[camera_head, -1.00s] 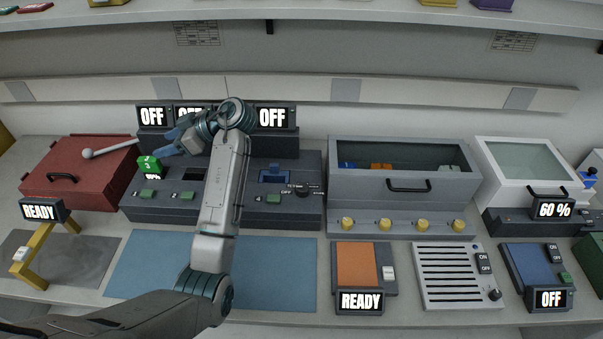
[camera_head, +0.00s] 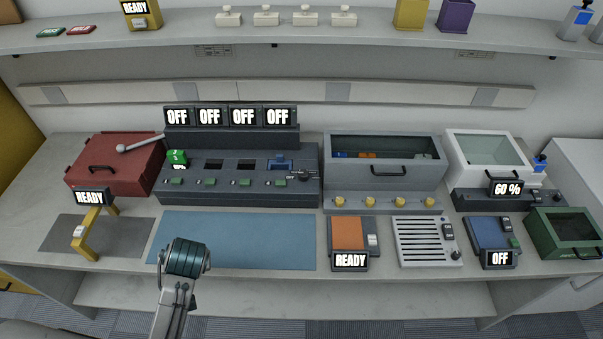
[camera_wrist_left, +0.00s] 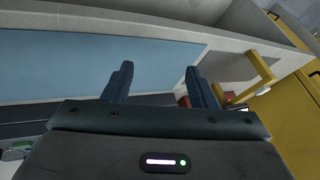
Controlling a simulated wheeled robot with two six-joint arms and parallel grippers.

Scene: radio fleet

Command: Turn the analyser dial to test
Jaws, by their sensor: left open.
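The dark multi-bay unit (camera_head: 240,185) stands at the back of the bench with several displays reading OFF. A black dial (camera_head: 304,175) with small white labels is at its right end; the labels are too small to read surely, though one looks like OFF. A blue piece (camera_head: 281,163) sits in the rightmost bay, and a green block (camera_head: 177,158) is at the left end. In the left wrist view, my left gripper (camera_wrist_left: 160,82) is open and empty. In the head view only part of an arm shows, low at left, away from the dial. My right gripper is not in view.
A red box (camera_head: 105,168) with a grey lever is left of the unit. A grey windowed cabinet (camera_head: 384,178) with yellow knobs stands close on the right. The blue mat (camera_head: 235,240) in front is bare. A shelf (camera_head: 330,38) runs above.

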